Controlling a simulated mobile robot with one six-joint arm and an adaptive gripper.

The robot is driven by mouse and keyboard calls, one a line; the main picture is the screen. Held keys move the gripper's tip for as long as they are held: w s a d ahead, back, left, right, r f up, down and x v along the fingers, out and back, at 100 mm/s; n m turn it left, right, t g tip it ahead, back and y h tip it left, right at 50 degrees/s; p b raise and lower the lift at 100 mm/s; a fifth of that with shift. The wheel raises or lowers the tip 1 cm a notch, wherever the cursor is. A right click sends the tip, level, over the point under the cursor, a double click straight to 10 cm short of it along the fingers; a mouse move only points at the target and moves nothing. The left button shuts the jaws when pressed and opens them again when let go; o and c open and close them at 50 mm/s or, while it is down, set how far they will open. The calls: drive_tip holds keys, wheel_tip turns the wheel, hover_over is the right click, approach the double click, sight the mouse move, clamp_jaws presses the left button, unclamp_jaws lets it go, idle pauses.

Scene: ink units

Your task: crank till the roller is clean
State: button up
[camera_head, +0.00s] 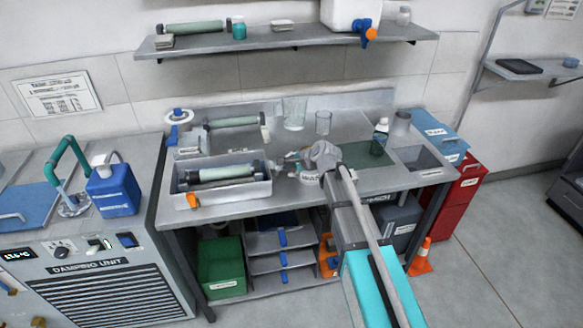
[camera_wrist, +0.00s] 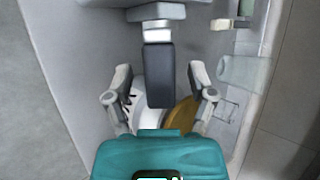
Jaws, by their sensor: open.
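A pale green roller (camera_head: 226,173) with dark ends lies in a grey tray (camera_head: 262,189) on the front left of the bench. My gripper (camera_head: 290,160) is just right of the tray, over the bench. In the wrist view my gripper (camera_wrist: 161,72) is open, with one finger on each side of a dark upright grip (camera_wrist: 160,85). The grip hangs from a pale neck on a grey body and looks like the crank handle. The fingers stand clear of it on both sides. The crank is mostly hidden by my arm in the head view. I cannot tell how clean the roller is.
Another green roller (camera_head: 236,122) sits behind the tray. Clear beakers (camera_head: 294,113) stand at the back of the bench, and a teal bottle (camera_head: 380,138) stands to the right. A blue jug (camera_head: 114,192) stands on the left unit. An orange cone (camera_head: 421,260) is on the floor.

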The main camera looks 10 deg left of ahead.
clamp_jaws()
idle(0.4)
